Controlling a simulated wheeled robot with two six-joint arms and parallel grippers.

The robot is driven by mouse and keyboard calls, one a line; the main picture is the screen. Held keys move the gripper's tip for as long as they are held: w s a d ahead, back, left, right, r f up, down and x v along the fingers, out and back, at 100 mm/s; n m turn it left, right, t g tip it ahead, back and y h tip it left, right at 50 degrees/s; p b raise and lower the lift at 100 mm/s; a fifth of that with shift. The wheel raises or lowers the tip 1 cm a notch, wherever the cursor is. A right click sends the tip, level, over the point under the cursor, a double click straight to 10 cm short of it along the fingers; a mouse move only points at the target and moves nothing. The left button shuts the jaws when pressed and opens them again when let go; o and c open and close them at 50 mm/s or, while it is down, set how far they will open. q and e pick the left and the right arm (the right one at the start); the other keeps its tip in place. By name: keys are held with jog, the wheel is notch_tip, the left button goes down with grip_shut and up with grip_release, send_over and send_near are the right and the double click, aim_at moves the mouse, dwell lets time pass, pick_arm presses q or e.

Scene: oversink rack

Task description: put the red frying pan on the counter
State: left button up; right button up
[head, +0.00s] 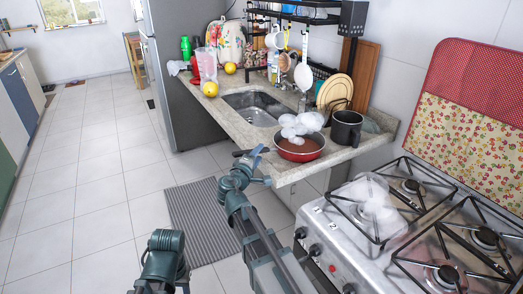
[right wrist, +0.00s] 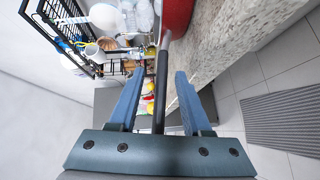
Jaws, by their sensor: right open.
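The red frying pan (head: 299,152) rests on the stone counter (head: 232,123) near its front corner. Pale, cloudy round shapes show over its brown inside. In the right wrist view the red side of the pan (right wrist: 178,14) is at the top, and its dark handle (right wrist: 161,85) runs down between my fingers. My right gripper (right wrist: 158,78) is open, with one finger on each side of the handle and gaps visible. In the head view my right gripper (head: 262,166) is at the counter's front edge, left of the pan.
A black pot (head: 346,128) stands right of the pan. The sink (head: 256,107) lies behind it, under a black rack (head: 297,18) with dishes. The stove (head: 400,225) is at right, with cloudy shapes over a burner. Floor at left is open, with a grey mat (head: 205,215).

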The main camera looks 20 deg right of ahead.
jog(key=f+v, duration=0.1)
jog(key=v, duration=0.6)
jog(key=shift+s+a+r+p, duration=0.3)
jog(key=shift+r+p, duration=0.1)
jog(key=shift+r, duration=0.15)
jog(key=s+a+f+m+g+y, duration=0.25)
jog(key=s+f+g, duration=0.2)
jog(key=f, duration=0.25)
jog(key=s+a+f+m+g+y, duration=0.2)
jog(key=s+a+f+g, duration=0.1)
jog(key=s+f, duration=0.35)
jog(key=s+a+f+g+y, duration=0.5)
jog(key=s+a, duration=0.6)
jog(key=s, duration=0.1)
jog(key=shift+a+f, duration=0.2)
jog(key=shift+f, duration=0.2)
jog(key=shift+w+y, duration=0.1)
jog(key=shift+y, duration=0.15)
notch_tip(320, 180, up, 11)
jog(key=p, duration=1.1)
jog(key=shift+r, duration=0.15)
